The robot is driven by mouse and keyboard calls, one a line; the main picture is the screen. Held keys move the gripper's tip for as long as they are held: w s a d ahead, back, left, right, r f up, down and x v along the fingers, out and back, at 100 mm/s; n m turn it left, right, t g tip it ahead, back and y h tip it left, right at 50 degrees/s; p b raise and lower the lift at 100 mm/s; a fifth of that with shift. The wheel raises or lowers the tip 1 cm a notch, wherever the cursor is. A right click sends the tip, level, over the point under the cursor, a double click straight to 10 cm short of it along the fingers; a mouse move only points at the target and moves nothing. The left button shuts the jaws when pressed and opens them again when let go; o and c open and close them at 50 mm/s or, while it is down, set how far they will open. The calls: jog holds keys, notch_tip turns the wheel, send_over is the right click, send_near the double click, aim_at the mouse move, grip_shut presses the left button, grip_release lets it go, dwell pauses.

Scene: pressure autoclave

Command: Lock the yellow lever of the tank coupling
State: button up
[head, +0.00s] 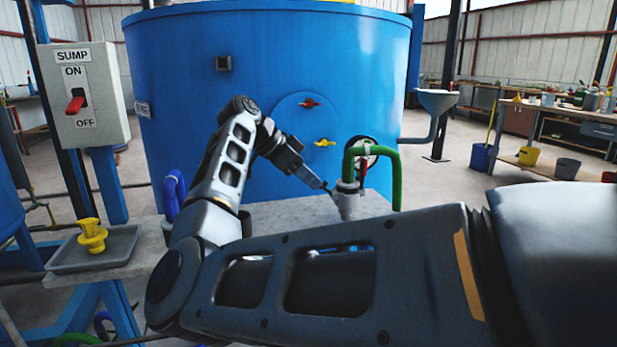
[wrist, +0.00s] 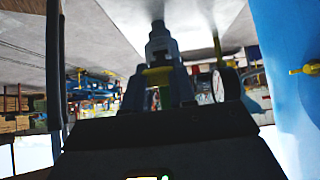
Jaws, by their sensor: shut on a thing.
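A grey coupling (head: 347,201) stands upright at the edge of the grey ledge in front of the blue tank, with a green hose (head: 372,152) above it. My gripper (head: 327,187) reaches it from the left. In the tilted wrist view the coupling (wrist: 161,45) lies just beyond my fingers. My gripper (wrist: 158,88) is shut on a yellow piece (wrist: 158,77), which looks like the coupling's lever. The fingers hide part of it, and its exact angle cannot be told. In the head view the lever is not clearly visible.
The blue tank (head: 185,95) stands close behind, with a red handle (head: 309,104) and a yellow handle (head: 324,142) on its wall. A grey tray (head: 75,258) with a yellow fitting (head: 92,236) is at left, below the SUMP switch box (head: 85,92).

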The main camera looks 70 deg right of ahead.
aim_at(326, 182)
grip_shut()
jog(key=shift+r, duration=0.15)
jog(key=p, duration=0.2)
jog(key=r+t+y+p, duration=0.1)
jog(key=shift+s+d+r+p, duration=0.2)
jog(key=shift+s+d+p, duration=0.1)
jog(key=shift+p, duration=0.1)
jog(key=s+r+t+y+p, duration=0.1)
jog(key=p, duration=0.3)
jog(key=shift+d+t, duration=0.4)
jog(key=t+y+p, duration=0.1)
jog(key=s+d+p, duration=0.1)
jog(key=shift+s+r+t+y+p, duration=0.1)
jog(key=shift+r+t+y+p, duration=0.1)
jog(key=shift+t+y+p, duration=0.2)
jog(key=shift+s+d+f+t+y+p, duration=0.1)
jog(key=shift+s+d+t+y+p, duration=0.55)
jog(key=shift+t+y, duration=0.25)
